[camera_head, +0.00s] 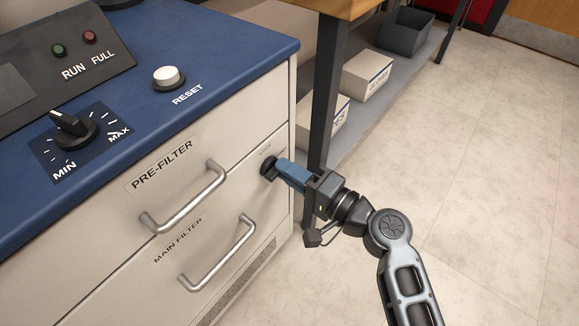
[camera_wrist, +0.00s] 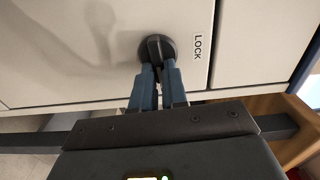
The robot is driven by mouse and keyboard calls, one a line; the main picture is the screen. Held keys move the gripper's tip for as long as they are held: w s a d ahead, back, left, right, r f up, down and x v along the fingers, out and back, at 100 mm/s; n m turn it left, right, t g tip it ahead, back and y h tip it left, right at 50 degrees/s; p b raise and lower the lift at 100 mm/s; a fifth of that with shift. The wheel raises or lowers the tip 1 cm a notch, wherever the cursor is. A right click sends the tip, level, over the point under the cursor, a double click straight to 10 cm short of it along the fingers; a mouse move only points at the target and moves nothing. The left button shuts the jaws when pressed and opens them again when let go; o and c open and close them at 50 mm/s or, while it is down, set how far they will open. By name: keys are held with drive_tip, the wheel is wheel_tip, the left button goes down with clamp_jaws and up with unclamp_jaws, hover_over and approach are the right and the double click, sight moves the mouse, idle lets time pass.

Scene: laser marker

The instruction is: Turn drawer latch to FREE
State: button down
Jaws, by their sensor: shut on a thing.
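The drawer latch (camera_head: 268,167) is a round black knob on the right side of the cream cabinet front, beside the upper drawer's handle. In the wrist view the latch (camera_wrist: 157,48) has a raised bar across its round base, and the word LOCK is printed to its right. My gripper (camera_head: 281,170) reaches the latch from the right. In the wrist view my gripper (camera_wrist: 160,72) has its two blue fingers shut on the latch's bar. No FREE label is visible, and the fingers hide part of the latch.
The PRE-FILTER handle (camera_head: 184,198) and the MAIN FILTER handle (camera_head: 217,253) stick out left of the latch. A blue countertop (camera_head: 225,50) holds a white RESET button (camera_head: 168,77) and a MIN–MAX dial (camera_head: 73,128). A dark table leg (camera_head: 325,95) stands close behind my gripper. The floor at right is clear.

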drive_tip(key=shift+f+m, duration=0.1)
drive_tip(key=shift+m, duration=0.3)
drive_tip(key=c, duration=1.2)
unclamp_jaws()
drive_tip(key=shift+o, duration=0.2)
drive_tip(key=shift+d, duration=0.1)
drive_tip(key=p+v, duration=0.1)
drive_tip(key=v, duration=0.6)
drive_tip(key=shift+s+d, duration=0.25)
